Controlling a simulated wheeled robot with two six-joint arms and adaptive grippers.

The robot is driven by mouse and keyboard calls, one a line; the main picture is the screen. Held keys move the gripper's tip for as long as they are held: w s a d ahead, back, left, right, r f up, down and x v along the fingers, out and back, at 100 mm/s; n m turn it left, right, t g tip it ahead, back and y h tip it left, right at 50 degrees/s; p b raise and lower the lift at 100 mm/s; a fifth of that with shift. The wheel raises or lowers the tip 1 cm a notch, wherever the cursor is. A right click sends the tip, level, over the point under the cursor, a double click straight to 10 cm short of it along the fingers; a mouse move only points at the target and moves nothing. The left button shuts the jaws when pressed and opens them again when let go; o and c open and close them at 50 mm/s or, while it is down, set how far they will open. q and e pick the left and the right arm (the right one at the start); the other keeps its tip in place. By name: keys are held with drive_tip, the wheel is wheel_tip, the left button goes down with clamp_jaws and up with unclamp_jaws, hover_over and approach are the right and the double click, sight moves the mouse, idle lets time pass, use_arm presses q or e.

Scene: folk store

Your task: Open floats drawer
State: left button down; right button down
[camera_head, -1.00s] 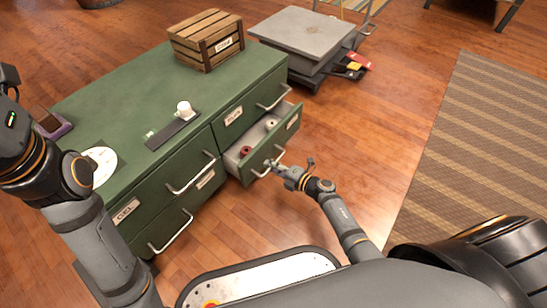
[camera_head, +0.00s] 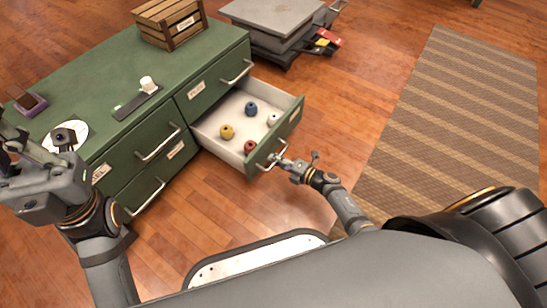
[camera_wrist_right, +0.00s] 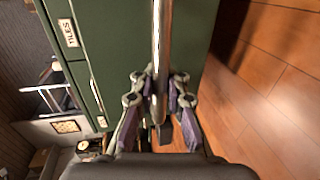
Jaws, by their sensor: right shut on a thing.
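The open drawer (camera_head: 291,128) is the lower right one of the green cabinet (camera_head: 202,55). It is pulled well out, and several small floats, among them a yellow one (camera_head: 227,132), a blue one (camera_head: 251,108) and a red one (camera_head: 250,147), lie on its pale floor. My right gripper (camera_head: 277,160) is shut on the drawer's metal handle (camera_wrist_right: 160,45), which runs between its fingers (camera_wrist_right: 158,100) in the right wrist view. The label on this drawer is too small to read. My left gripper (camera_head: 22,160) is at the left edge, above the cabinet's near end; its jaws are unclear.
A wooden crate (camera_head: 170,22), a white cup (camera_head: 148,84) and a white plate (camera_head: 70,135) stand on the cabinet. A grey platform (camera_head: 265,22) is behind it. Wood floor and a striped rug (camera_head: 440,110) lie open to the right.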

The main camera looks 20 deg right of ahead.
drive_tip(key=shift+r, duration=0.1)
drive_tip(key=c, duration=1.4)
unclamp_jaws()
drive_tip(key=shift+o, duration=0.2)
drive_tip(key=v, duration=1.2)
